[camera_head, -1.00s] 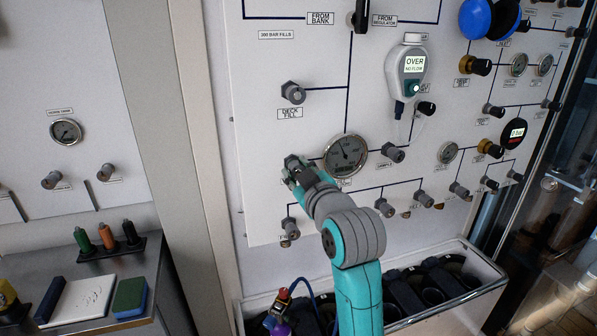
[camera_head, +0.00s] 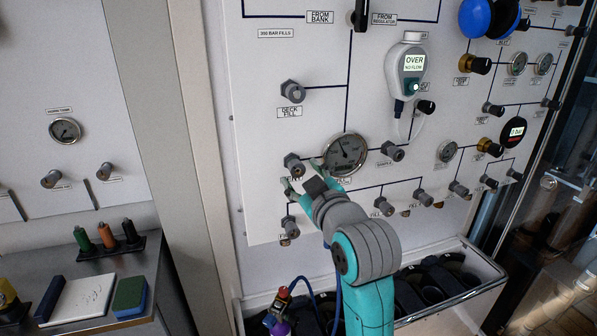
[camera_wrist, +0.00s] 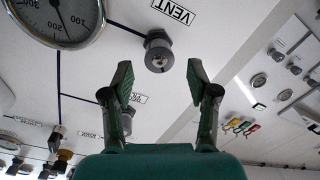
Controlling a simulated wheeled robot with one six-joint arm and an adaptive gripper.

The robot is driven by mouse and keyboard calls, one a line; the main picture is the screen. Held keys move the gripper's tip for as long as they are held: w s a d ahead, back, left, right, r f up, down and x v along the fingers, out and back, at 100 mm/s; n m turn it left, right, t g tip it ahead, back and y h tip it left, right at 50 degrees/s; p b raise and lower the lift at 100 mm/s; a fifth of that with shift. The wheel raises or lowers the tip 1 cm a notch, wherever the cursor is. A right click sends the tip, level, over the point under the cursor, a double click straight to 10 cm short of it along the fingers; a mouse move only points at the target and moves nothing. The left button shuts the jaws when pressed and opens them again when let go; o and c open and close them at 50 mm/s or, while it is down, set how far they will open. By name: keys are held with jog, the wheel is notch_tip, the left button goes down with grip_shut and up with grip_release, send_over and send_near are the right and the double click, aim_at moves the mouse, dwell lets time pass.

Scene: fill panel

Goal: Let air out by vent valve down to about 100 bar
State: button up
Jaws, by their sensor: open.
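The vent valve is a grey knob (camera_head: 293,163) on the white panel. It shows in the wrist view (camera_wrist: 158,54) beside the label VENT (camera_wrist: 174,11). My gripper (camera_head: 303,186) is open and empty, just below and right of the knob. In the wrist view my open gripper (camera_wrist: 160,84) has the knob ahead, beyond and between its fingertips, apart from them. The round pressure gauge (camera_head: 345,154) sits right of the knob. In the wrist view the gauge (camera_wrist: 62,18) is partly cut off; its needle points between 100 and 200.
The deck fill knob (camera_head: 292,92) is above the vent valve, and another knob (camera_head: 290,226) is below it. A lit meter (camera_head: 412,66) reads OVER, NO FLOW. A trough (camera_head: 470,292) runs below the panel. A side bench (camera_head: 90,262) stands at left.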

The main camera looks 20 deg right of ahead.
jog(key=shift+s+d, duration=0.1)
jog(key=shift+s, duration=2)
jog(key=shift+w, duration=0.1)
dwell(2.2)
